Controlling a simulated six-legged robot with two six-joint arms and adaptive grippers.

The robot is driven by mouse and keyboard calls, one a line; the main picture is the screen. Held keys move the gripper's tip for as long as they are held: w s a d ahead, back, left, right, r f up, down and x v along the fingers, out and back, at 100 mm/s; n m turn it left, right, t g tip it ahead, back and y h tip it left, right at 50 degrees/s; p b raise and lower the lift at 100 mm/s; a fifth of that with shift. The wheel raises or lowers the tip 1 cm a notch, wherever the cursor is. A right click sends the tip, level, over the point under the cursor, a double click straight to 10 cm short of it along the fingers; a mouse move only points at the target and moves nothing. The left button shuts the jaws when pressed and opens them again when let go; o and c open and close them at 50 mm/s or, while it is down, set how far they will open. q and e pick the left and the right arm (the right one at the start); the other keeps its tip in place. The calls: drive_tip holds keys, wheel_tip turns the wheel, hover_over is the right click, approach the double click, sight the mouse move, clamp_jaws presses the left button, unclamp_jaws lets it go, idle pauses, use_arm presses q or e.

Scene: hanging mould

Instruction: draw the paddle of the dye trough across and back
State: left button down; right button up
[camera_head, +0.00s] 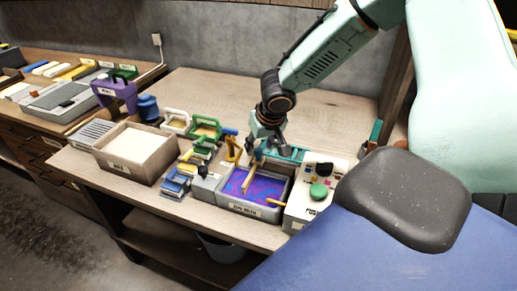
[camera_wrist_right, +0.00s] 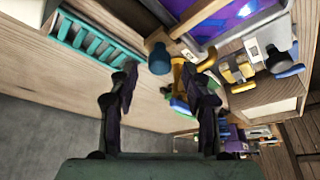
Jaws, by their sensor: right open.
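The dye trough (camera_head: 268,215) is a grey box of swirling purple and blue dye on the bench. Its wooden paddle (camera_head: 247,182) slants down into the dye; a blue grip tops it. In the wrist view the blue grip (camera_wrist_right: 159,60) lies close beyond my fingertips, and the trough's wall (camera_wrist_right: 250,21) is at the upper right. My right gripper (camera_head: 264,147) hangs over the trough's far edge. In the wrist view its fingers (camera_wrist_right: 160,78) are spread and empty, with the grip seen between their tips. My left gripper is not in view.
A teal rack (camera_head: 291,154) lies behind the trough. A white box with a green knob (camera_head: 318,191) stands close on its right. Blue and green tools (camera_head: 176,183) and a large tray (camera_head: 118,160) are to the left. The back of the bench is clear.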

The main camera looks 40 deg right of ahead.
drive_tip(key=shift+x, duration=0.85)
clamp_jaws()
